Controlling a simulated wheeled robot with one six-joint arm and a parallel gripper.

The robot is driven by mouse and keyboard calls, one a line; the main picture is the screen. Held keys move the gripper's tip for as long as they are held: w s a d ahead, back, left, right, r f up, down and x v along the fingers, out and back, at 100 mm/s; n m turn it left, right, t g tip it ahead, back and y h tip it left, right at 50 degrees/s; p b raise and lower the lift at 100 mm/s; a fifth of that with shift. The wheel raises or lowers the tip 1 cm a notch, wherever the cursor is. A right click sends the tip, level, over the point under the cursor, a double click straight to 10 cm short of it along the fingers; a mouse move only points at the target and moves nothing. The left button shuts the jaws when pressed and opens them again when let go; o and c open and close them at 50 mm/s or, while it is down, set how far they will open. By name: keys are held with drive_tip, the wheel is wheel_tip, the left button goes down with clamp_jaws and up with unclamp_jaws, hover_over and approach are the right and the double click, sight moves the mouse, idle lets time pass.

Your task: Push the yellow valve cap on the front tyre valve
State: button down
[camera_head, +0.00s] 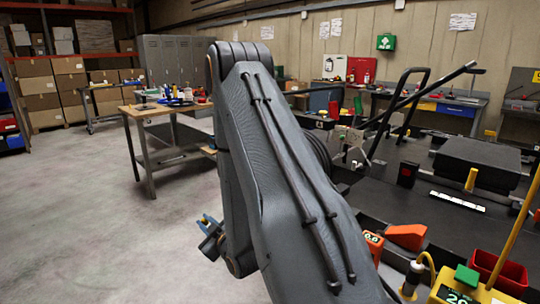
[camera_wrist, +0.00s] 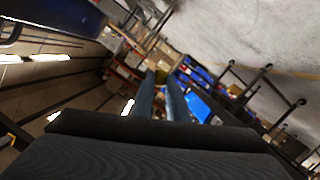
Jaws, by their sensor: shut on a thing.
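My gripper (camera_head: 207,220) shows in the head view at the left of my arm, low over the floor and mostly hidden behind my own links. In the wrist view its two long fingers (camera_wrist: 160,90) point away, close together. A small dull-yellow patch, which looks like the yellow valve cap (camera_wrist: 162,74), shows between the fingertips, and the fingers are shut on it. A black tyre (camera_head: 318,155) stands behind my arm in the head view, partly hidden. Its valve is not visible. In the wrist view I see no tyre at the fingertips.
A wooden workbench (camera_head: 165,108) with bottles stands at the left, with free concrete floor before it. The dark kart (camera_head: 420,190) fills the right. An orange wedge (camera_head: 405,236), a red bin (camera_head: 498,270) and a yellow device (camera_head: 458,292) lie at the lower right.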

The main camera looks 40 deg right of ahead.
drive_tip(key=s+d+r+n+p, duration=0.1)
drive_tip(key=d+r+n, duration=0.3)
drive_tip(key=d+r, duration=0.5)
drive_tip(key=s+d+r+n+t+h+p, duration=0.1)
drive_tip(key=s+d+r+n, duration=0.3)
drive_tip(key=d+r, duration=0.5)
drive_tip(key=d+n+p, duration=0.1)
drive_tip(key=d, duration=0.1)
drive_tip(key=shift+s+d+r, duration=0.25)
drive_tip(key=shift+d, duration=0.1)
drive_tip(key=shift+w+d+f+b, duration=0.1)
drive_tip(key=shift+d+f+b, duration=0.1)
drive_tip(key=shift+d, duration=0.75)
drive_tip(key=shift+d+f+b, duration=0.2)
drive_tip(key=shift+d+f, duration=0.05)
drive_tip(key=shift+d, duration=0.65)
drive_tip(key=shift+w+d+f+b, duration=0.1)
drive_tip(key=shift+d+f+b, duration=0.1)
drive_tip(key=shift+d, duration=0.75)
drive_tip(key=shift+d+f+b, duration=0.15)
drive_tip(key=shift+d+b, duration=0.25)
drive_tip(key=shift+d, duration=0.3)
drive_tip(key=shift+d+f+b, duration=0.15)
drive_tip(key=shift+d+b, duration=0.25)
drive_tip(key=shift+d, duration=0.25)
drive_tip(key=c, duration=1.7)
unclamp_jaws()
drive_tip(key=shift+d, duration=0.1)
drive_tip(key=shift+o, duration=0.2)
